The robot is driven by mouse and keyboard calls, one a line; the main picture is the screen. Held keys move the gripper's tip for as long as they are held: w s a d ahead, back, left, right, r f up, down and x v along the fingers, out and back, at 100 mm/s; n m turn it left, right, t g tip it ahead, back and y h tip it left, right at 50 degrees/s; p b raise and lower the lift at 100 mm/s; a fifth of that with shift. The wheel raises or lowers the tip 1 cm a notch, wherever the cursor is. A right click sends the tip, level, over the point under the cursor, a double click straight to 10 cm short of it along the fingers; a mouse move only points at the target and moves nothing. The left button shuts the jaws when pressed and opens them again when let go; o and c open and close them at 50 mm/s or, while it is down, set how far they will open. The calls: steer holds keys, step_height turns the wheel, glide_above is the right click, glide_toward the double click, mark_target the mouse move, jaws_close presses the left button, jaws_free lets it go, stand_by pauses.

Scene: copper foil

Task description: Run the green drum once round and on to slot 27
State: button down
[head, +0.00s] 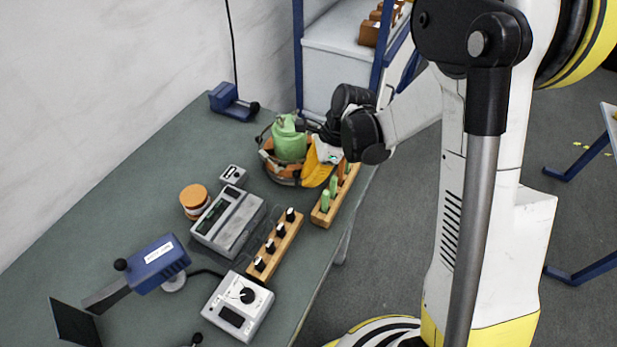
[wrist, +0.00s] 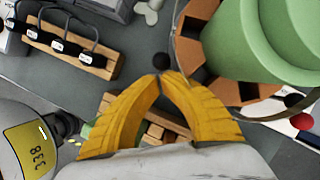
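The green drum (head: 290,142) stands upright on the workbench in the head view. It fills the upper right of the wrist view (wrist: 262,40). A brown slotted ring (wrist: 196,55) surrounds its base. Slot numbers cannot be read. My gripper (head: 325,160) is at the drum's right front side in the head view. In the wrist view its yellow fingers (wrist: 164,80) converge with their tips together beside the ring. A small dark ball (wrist: 161,62) shows right at the tips; I cannot tell whether they hold it.
A wooden rack with green pegs (head: 325,203) stands at the bench edge in front of the drum. Another rack with black-topped pegs (head: 273,247), a grey instrument (head: 228,221), a white dial box (head: 237,306) and a blue device (head: 160,262) stand nearer. The back left bench is mostly clear.

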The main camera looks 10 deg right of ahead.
steer(key=shift+a, duration=0.1)
steer(key=shift+a+m, duration=0.25)
steer(key=shift+m, duration=0.05)
steer(key=shift+s+a+m, duration=0.15)
steer(key=shift+a+m, duration=0.15)
steer(key=shift+a+m+t+b, duration=0.4)
steer(key=shift+a+m, duration=0.15)
steer(key=shift+m, duration=0.05)
steer(key=a+m+t, duration=0.1)
steer(key=a+m, duration=0.1)
steer(key=shift+a+m+h+b, duration=0.3)
steer(key=shift+b, duration=0.05)
steer(key=shift+w+a+m, duration=0.2)
steer(key=shift+a+m, duration=0.3)
steer(key=shift+a, duration=0.05)
steer(key=shift+w+a, duration=0.2)
steer(key=shift+a, duration=0.3)
